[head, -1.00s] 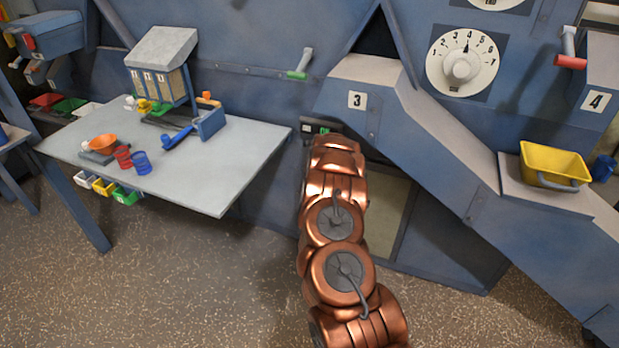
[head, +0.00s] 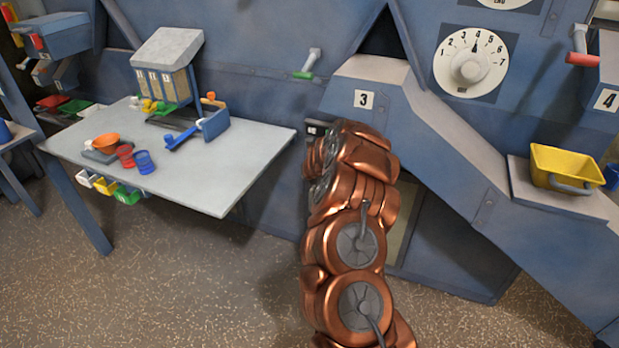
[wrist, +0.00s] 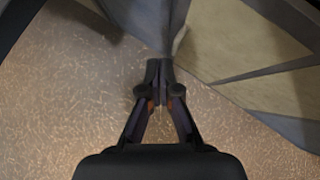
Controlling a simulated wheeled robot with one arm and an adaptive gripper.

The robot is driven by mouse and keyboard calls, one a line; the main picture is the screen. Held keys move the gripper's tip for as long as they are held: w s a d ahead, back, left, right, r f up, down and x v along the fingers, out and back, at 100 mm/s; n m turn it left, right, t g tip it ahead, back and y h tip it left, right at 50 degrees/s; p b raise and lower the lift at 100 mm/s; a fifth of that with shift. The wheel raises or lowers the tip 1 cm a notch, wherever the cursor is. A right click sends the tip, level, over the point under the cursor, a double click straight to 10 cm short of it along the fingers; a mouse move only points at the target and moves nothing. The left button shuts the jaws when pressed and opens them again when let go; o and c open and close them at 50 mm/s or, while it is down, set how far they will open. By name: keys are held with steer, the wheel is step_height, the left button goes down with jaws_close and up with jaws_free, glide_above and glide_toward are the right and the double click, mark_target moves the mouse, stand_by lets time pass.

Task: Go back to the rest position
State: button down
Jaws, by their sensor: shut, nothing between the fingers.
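My gripper (wrist: 158,68) shows in the wrist view with its two fingers together at the tips. It is shut and empty, over the speckled floor (wrist: 65,110). A blue-grey panel edge and a tan surface (wrist: 215,45) are beyond the fingertips. In the head view my copper arm stands in the middle, in front of the blue machine wall, and the gripper itself is hidden behind the arm.
A grey table (head: 235,165) with cups and a small dispenser (head: 170,60) is at left. A sloped blue chute (head: 455,150) marked 3 runs down to the right, close to my arm. A yellow bucket (head: 565,165) sits on a ledge at right. Floor at front left is clear.

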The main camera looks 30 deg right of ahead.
steer(key=shift+s+a+r, duration=0.55)
steer(key=shift+a+r, duration=0.2)
steer(key=shift+r, duration=0.15)
